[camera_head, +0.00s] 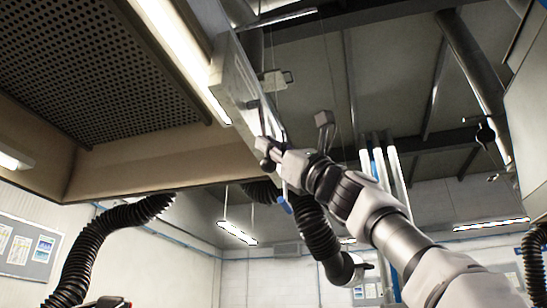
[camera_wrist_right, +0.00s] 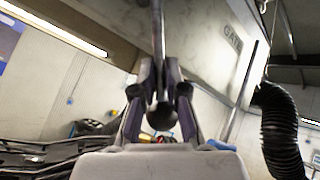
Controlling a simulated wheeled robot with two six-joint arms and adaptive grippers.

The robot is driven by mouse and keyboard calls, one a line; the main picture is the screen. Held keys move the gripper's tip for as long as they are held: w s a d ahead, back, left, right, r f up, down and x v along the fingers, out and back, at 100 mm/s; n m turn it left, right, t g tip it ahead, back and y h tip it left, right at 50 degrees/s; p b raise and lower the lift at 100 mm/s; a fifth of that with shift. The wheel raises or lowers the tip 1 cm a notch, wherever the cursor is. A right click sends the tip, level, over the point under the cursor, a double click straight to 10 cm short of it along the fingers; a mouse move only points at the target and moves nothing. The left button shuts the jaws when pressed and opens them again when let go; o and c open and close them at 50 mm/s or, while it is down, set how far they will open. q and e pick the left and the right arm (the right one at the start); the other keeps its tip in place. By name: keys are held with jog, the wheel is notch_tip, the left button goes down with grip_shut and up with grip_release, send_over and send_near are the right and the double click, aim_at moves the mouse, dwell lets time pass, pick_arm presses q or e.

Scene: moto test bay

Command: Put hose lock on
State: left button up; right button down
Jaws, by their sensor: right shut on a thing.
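My right gripper (camera_head: 268,152) is raised at the grey panel (camera_head: 236,88) beside the overhead hood. In the right wrist view, its two fingers (camera_wrist_right: 160,78) are closed around a dark lever with a round knob (camera_wrist_right: 162,116). The lever runs up out of the picture, and its far end is hidden. I cannot tell whether this lever is the hose lock. The panel shows lettering, partly cut off, in the wrist view (camera_wrist_right: 215,30). A thin rod with a blue end (camera_head: 286,206) hangs just below the gripper. My left gripper is not in view.
A black corrugated hose (camera_head: 316,232) hangs below my right arm, and another hose (camera_head: 90,248) rises at the left. The perforated hood (camera_head: 100,70) fills the upper left.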

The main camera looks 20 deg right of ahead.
jog(key=shift+w+r+n+g+y, duration=0.2)
jog(key=shift+n+g+y, duration=0.1)
jog(key=shift+n+y, duration=0.1)
jog(key=shift+d, duration=0.1)
jog(key=c, duration=1.6)
grip_release()
jog(key=o, duration=0.4)
jog(key=shift+w+f, duration=0.1)
jog(key=shift+w, duration=0.15)
jog(key=shift+w+f, duration=0.15)
jog(key=shift+w, duration=0.4)
jog(key=shift+s, duration=0.5)
jog(key=shift+w, duration=0.1)
jog(key=shift+w, duration=0.2)
